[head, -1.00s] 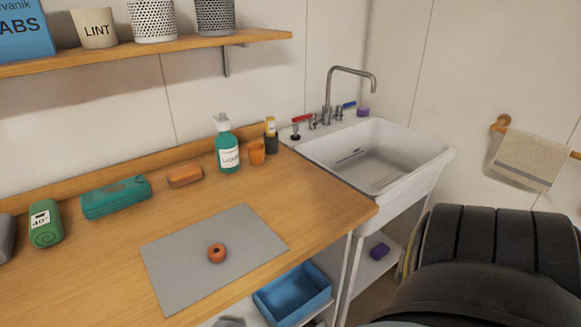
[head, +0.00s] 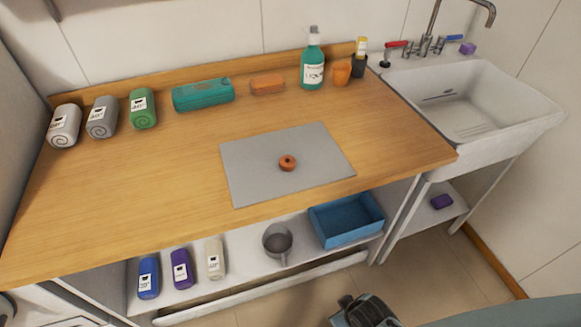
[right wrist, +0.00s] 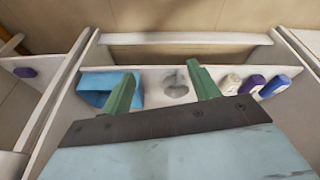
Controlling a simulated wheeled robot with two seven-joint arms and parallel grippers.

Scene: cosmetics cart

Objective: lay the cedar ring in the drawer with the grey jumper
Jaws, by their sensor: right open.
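The cedar ring (head: 287,163), a small orange-brown ring with a dark hole, lies flat on the grey mat (head: 248,178) on the wooden counter. I see neither a grey jumper nor the inside of a drawer. A long pale front edge (head: 265,291) runs below the lower shelf; I cannot tell whether it belongs to a drawer. My right gripper (right wrist: 162,80) shows two green fingers spread apart with nothing between them, in front of the lower shelf. It is well away from the ring. My left gripper is not in view.
The lower shelf holds a blue bin (head: 345,238), a grey pot (head: 277,241) and several bottles (head: 181,270). Rolled towels, a teal pack (head: 203,95), a soap bottle (head: 312,72) and an orange cup (head: 342,73) line the counter's back. A sink (head: 470,105) stands right. The front-left counter is clear.

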